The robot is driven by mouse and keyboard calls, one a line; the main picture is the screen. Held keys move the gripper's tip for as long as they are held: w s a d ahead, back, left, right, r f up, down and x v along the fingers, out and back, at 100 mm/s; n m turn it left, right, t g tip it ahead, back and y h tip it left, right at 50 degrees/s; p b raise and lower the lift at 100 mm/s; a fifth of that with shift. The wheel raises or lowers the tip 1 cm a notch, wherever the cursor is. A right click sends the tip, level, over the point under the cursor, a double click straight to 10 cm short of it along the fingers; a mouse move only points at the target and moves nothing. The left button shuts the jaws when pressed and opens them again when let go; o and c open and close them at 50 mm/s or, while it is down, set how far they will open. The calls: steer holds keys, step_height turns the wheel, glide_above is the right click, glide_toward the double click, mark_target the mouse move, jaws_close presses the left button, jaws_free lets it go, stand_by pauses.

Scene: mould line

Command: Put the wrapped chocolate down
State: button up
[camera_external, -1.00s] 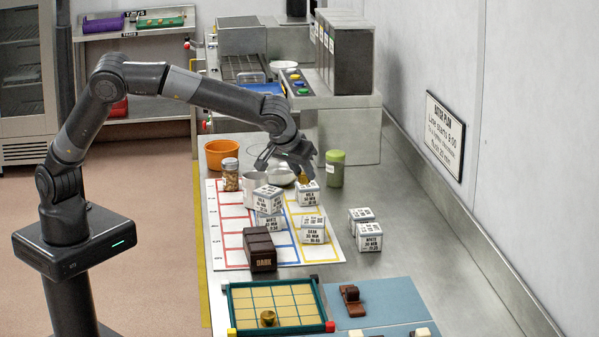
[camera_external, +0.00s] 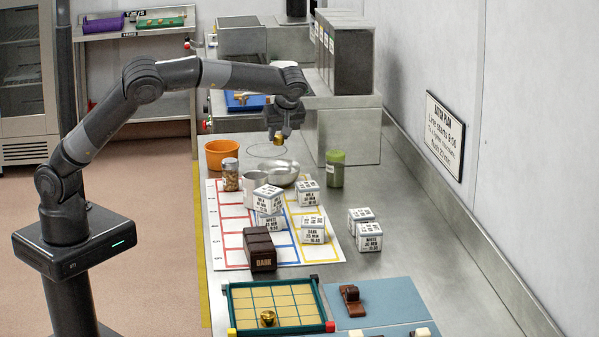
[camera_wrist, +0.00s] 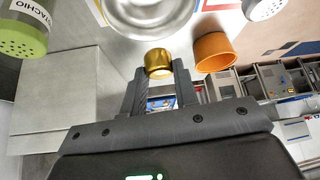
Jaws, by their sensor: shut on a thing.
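My gripper (camera_external: 278,134) is shut on a gold wrapped chocolate (camera_external: 279,140) and holds it above the back part of the steel counter. In the wrist view the gold chocolate (camera_wrist: 158,63) sits between my two fingertips (camera_wrist: 158,74). A faint ring outline (camera_external: 267,150) shows on the counter below and slightly left of it in the external view. A metal bowl (camera_external: 280,173) stands just in front of that ring. Another gold piece (camera_external: 268,318) sits in the green-framed grid tray (camera_external: 281,283) at the front.
An orange bucket (camera_external: 223,154) stands left of the ring, a pistachio jar (camera_external: 335,169) right of it. A spice jar (camera_external: 230,174) and a cup stand by the bowl. Several white boxes (camera_external: 369,237) and a dark block (camera_external: 259,250) lie around the planning sheet (camera_external: 228,211).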

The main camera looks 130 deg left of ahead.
mark_target(280, 161)
steer(key=shift+f, duration=4.45)
steer(key=o, duration=1)
steer(key=shift+r, duration=0.1)
steer(key=shift+r, duration=3.45)
